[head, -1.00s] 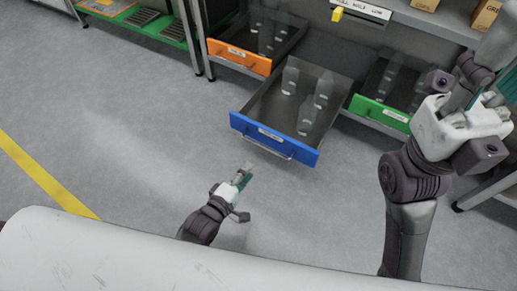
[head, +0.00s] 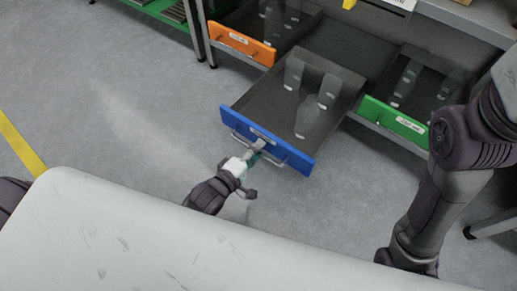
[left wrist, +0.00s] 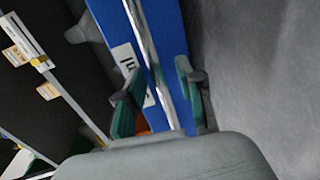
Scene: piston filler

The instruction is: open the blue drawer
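The blue drawer (head: 297,159) stands pulled out from under the bench, with clear bottle-like pieces inside. Its front has a white label and a metal bar handle (head: 279,157). My left gripper (head: 255,150) is at the handle, near its left half. In the left wrist view, the two green-padded fingers (left wrist: 159,88) are apart, one on each side of the bar (left wrist: 148,48), with the blue front (left wrist: 173,35) behind. Contact between pads and bar cannot be made out. My right arm shows at the right of the head view, but its gripper is out of frame.
An orange-fronted drawer (head: 240,42) is open to the left of the blue one. A green-fronted drawer (head: 394,121) is open to the right. Both hold similar clear pieces. The grey floor (head: 130,120) before the drawers is clear, with a yellow line at left.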

